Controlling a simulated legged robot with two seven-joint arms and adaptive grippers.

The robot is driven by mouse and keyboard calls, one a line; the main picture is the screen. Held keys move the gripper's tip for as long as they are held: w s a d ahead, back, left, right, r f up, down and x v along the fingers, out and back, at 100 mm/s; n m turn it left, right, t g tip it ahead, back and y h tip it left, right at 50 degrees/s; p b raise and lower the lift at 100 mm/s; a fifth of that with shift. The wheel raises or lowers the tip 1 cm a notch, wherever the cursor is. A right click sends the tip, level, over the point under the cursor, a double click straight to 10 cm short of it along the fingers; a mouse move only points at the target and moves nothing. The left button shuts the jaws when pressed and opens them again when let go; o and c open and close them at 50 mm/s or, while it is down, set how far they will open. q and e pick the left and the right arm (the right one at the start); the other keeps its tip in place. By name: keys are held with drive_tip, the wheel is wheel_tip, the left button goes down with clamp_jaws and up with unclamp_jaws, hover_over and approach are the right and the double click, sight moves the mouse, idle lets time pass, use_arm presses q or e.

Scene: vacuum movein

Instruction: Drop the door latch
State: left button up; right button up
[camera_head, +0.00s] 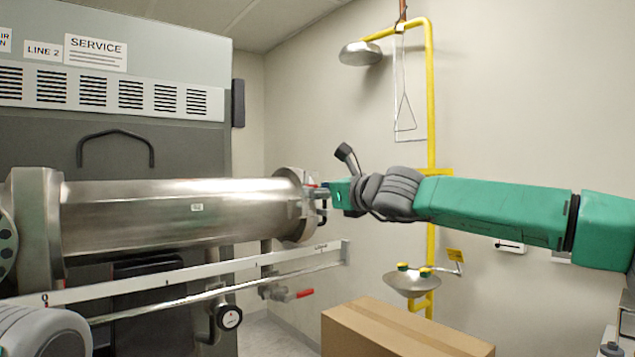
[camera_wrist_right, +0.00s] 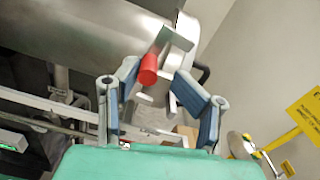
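A steel cylindrical chamber (camera_head: 180,212) lies across the head view, with its round flanged door end (camera_head: 293,200) at the right. My right gripper (camera_head: 322,196) is right at this end, small and partly hard to make out there. In the right wrist view, a red grip (camera_wrist_right: 148,70) on a flat metal bar, seemingly the door latch (camera_wrist_right: 172,35), stands in front of the chamber end. My right gripper (camera_wrist_right: 157,78) is open, its blue-grey fingers spread. The red grip shows between the fingertips, nearer the left one; I cannot tell if they touch. My left gripper is out of view.
A graduated rail (camera_head: 200,273) and a pipe run below the chamber. A cardboard box (camera_head: 395,332) stands at the front. A yellow safety shower (camera_head: 430,100) with an eyewash bowl (camera_head: 412,284) is at the wall behind my right arm. A grey cabinet (camera_head: 190,130) stands behind the chamber.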

drive_tip(key=shift+w+a, duration=0.2)
drive_tip(key=shift+a, duration=0.35)
drive_tip(key=shift+s+a+r, duration=0.15)
drive_tip(key=shift+s+a, duration=0.1)
drive_tip(key=shift+a, duration=0.8)
drive_tip(key=c, duration=0.5)
drive_tip(key=shift+d, duration=0.1)
clamp_jaws()
drive_tip(key=shift+w+d+f, duration=0.15)
drive_tip(key=shift+d+f, duration=0.15)
drive_tip(key=shift+d, duration=0.3)
drive_tip(key=shift+a, duration=0.15)
